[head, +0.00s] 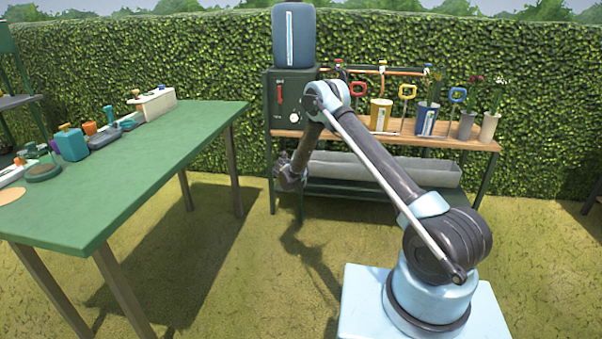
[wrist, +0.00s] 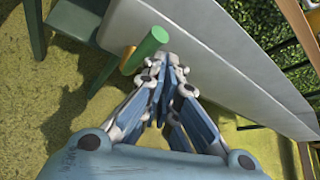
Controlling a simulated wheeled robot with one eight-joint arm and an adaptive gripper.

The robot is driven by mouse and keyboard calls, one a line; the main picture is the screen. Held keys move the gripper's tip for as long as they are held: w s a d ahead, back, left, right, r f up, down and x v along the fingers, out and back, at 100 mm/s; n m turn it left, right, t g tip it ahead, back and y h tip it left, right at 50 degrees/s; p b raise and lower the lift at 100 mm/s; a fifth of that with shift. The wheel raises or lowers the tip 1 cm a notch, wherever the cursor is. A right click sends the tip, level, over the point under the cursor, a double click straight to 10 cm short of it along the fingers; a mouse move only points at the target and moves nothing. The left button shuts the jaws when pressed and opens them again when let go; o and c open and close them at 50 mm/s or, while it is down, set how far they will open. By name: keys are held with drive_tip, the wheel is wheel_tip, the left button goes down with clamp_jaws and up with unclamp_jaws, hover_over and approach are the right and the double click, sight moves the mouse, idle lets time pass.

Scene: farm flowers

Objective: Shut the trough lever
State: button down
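The grey trough (head: 420,171) lies on the lower level of the potting bench; its pale side also fills much of the wrist view (wrist: 220,70). In the wrist view a green cylindrical handle (wrist: 142,52) with a brass-coloured part (wrist: 128,58) stands at the trough's near end; I take it to be the trough lever. My gripper (wrist: 169,62) has its fingertips together, just right of the handle. No thing shows between them; whether they touch the handle I cannot tell. In the head view my gripper (head: 289,178) is at the trough's left end, and the lever is not discernible.
A dark green box (head: 268,112) with a red lever (head: 280,94) carries a blue-grey tank (head: 294,38). Pots and tools stand on the wooden bench top (head: 470,139). A green table (head: 150,150) stands left, with open grass between.

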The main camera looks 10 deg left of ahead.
drive_tip(key=s, duration=0.9)
drive_tip(key=shift+s+a, duration=0.2)
drive_tip(key=shift+a, duration=0.15)
